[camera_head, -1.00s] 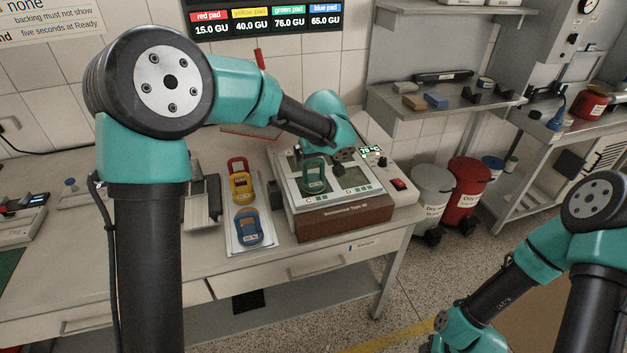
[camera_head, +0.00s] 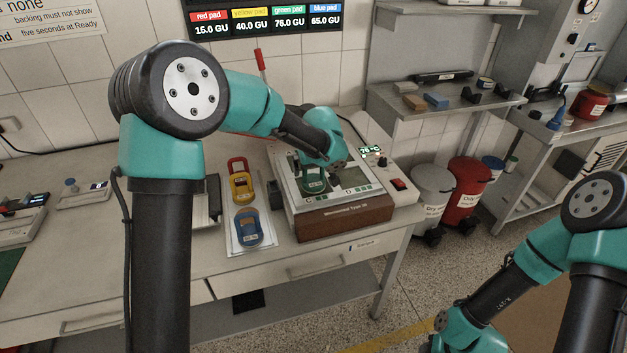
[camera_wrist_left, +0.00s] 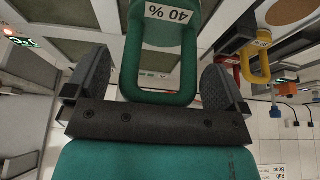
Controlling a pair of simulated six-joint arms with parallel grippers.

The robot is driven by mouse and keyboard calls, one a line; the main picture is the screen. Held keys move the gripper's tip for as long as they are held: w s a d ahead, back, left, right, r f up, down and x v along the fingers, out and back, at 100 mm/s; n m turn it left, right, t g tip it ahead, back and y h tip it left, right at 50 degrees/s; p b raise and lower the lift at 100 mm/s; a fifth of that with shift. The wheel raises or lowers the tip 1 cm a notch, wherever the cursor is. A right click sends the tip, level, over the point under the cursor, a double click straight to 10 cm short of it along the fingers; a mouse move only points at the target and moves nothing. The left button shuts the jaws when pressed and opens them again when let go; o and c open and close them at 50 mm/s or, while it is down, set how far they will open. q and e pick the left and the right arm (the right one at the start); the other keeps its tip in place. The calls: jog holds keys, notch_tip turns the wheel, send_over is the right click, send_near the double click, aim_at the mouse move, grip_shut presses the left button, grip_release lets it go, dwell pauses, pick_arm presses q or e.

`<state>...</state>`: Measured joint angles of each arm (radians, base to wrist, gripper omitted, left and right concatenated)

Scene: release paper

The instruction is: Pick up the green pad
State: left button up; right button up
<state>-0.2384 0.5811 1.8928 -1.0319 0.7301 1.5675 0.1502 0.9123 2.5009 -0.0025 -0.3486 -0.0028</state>
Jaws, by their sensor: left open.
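The green pad (camera_head: 313,184) stands on the light top panel of a brown-sided instrument (camera_head: 345,217) on the bench. In the left wrist view the green pad (camera_wrist_left: 162,60) shows its looped handle and a "40 %" label. My left gripper (camera_head: 311,166) is over the pad from behind. In the left wrist view its two dark fingers (camera_wrist_left: 155,75) are open, one on each side of the handle, with gaps between them and it. My right arm shows at the lower right, but its gripper is out of view.
A yellow pad (camera_head: 241,186) and a blue pad (camera_head: 248,228) lie on a white tray (camera_head: 236,249) left of the instrument. A red-handled tool (camera_head: 260,60) leans behind. Grey and red bins (camera_head: 466,187) stand right of the bench.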

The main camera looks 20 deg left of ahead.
pick_arm(q)
jog(key=shift+c, duration=0.2)
jog(key=c, duration=1.8)
grip_shut()
jog(key=shift+r, duration=0.1)
jog(key=shift+r, duration=1.6)
jog(key=shift+s+r, duration=0.15)
jog(key=shift+s, duration=0.05)
jog(key=s+d, duration=0.2)
jog(key=s, duration=0.5)
jog(key=s+d+r, duration=0.1)
jog(key=s+d, duration=0.1)
jog(key=s, duration=0.6)
jog(key=shift+d+r, duration=0.2)
jog(key=shift+d, duration=0.05)
